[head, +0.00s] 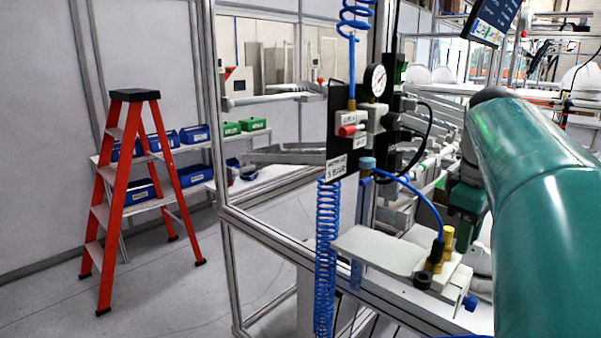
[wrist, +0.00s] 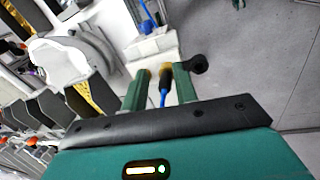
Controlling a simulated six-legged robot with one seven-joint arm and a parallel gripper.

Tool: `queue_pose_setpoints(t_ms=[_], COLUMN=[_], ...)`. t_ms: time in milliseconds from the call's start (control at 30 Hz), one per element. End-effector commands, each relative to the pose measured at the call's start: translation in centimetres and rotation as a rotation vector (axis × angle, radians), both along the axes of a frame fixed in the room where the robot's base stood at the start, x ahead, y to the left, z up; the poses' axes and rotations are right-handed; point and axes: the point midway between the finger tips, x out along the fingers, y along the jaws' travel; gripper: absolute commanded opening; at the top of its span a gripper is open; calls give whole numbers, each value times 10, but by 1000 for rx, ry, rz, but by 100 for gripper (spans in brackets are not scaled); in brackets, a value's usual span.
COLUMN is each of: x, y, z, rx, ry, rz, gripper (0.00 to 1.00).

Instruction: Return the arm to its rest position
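My green arm (head: 545,200) fills the right side of the head view and reaches over the workstation. In the wrist view, my gripper (wrist: 160,70) has two green fingers that stand apart. A blue hose (wrist: 163,92) and a brass fitting show in the gap between them. I cannot tell how far beyond the fingers these lie, and I see nothing clamped. In the head view the fingers are hidden or too unclear to make out.
A metal frame (head: 232,190) carries a gauge (head: 376,80), coiled blue hoses (head: 327,250) and a grey plate (head: 378,248) close to my arm. White helmet shells (head: 582,80) stand at the back right. A red stepladder (head: 120,190) stands left, with open floor around it.

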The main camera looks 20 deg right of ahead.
Motion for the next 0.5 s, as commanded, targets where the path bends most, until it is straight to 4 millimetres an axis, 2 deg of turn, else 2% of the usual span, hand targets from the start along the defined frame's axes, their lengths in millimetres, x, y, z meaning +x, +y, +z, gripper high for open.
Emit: queue_pose_setpoints(t_ms=[33,233,400,500], x=[8,19,8,-5], y=[28,127,204,242], z=[-8,-50,-95,-124], rx=[-7,0,61,116], ry=[-28,-169,-289,-349], rz=[-3,-91,-166,-209], gripper=[29,29,29,29])
